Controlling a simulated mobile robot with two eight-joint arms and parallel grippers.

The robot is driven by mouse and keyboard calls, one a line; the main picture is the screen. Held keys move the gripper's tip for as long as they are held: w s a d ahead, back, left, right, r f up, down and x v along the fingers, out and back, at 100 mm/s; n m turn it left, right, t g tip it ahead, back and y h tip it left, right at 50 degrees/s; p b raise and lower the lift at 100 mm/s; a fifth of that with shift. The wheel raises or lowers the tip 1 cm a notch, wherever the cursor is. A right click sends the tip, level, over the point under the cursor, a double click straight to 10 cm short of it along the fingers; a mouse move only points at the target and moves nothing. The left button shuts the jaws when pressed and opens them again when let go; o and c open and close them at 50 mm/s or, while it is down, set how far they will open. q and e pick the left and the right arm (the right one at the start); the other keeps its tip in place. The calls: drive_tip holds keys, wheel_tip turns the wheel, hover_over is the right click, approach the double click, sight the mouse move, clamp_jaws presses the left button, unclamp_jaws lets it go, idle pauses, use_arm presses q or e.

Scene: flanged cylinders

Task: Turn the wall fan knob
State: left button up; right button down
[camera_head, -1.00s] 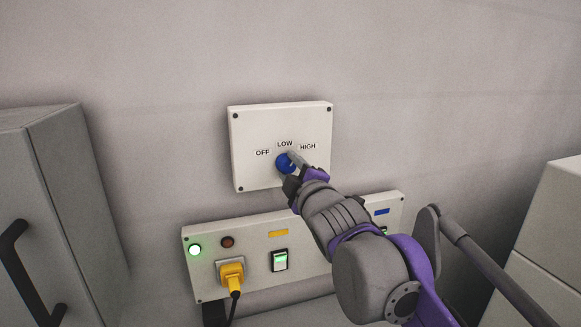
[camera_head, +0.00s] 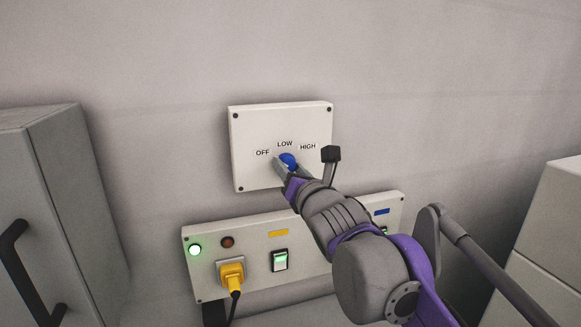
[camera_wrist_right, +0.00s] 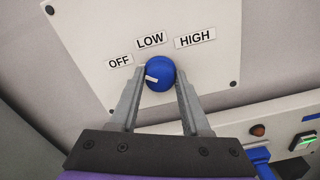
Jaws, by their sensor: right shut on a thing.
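The fan knob (camera_head: 288,160) is round and blue, on a white wall panel (camera_head: 250,125) marked OFF, LOW and HIGH. In the right wrist view the knob (camera_wrist_right: 160,72) shows a white mark at its lower left, on the OFF side. My right gripper (camera_head: 283,165) is at the panel, its fingers around the knob. In the right wrist view the right gripper (camera_wrist_right: 157,86) has one finger on each side of the knob, shut on it. My left gripper is out of view.
Below the panel is a second white box (camera_head: 207,283) with a green lamp (camera_head: 195,250), a yellow plug (camera_head: 232,275) and a lit switch (camera_head: 280,260). A grey cabinet (camera_head: 75,190) stands left, white drawers (camera_head: 545,245) right. The wall above is clear.

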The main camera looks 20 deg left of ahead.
drive_tip(key=shift+c, duration=0.7)
unclamp_jaws()
drive_tip(key=shift+d, duration=0.1)
drive_tip(key=shift+p+v, duration=0.5)
drive_tip(key=shift+v, duration=2.5)
drive_tip(key=s+d+f+m+g+h, duration=0.2)
drive_tip(key=s+d+f+m+h, duration=0.15)
drive_tip(key=d+f+m, duration=0.75)
drive_tip(key=s+d+f+m+g+h, duration=0.15)
drive_tip(key=d+f+m+h, duration=0.35)
drive_tip(key=d+f+m, duration=0.55)
drive_tip(key=s+d+f+m+g, duration=0.2)
drive_tip(key=s+d+f+m, duration=0.2)
drive_tip(key=s+f+m, duration=0.4)
drive_tip(key=s+d+f+m+g+h, duration=0.1)
drive_tip(key=s+d+f+m+g, duration=0.2)
drive_tip(key=s+f+m, duration=0.6)
wheel_tip(320, 180, down, 2)
drive_tip(key=s+d, duration=0.1)
drive_tip(key=d, duration=0.1)
drive_tip(key=shift+d+g, duration=0.3)
drive_tip(key=shift+g, duration=0.05)
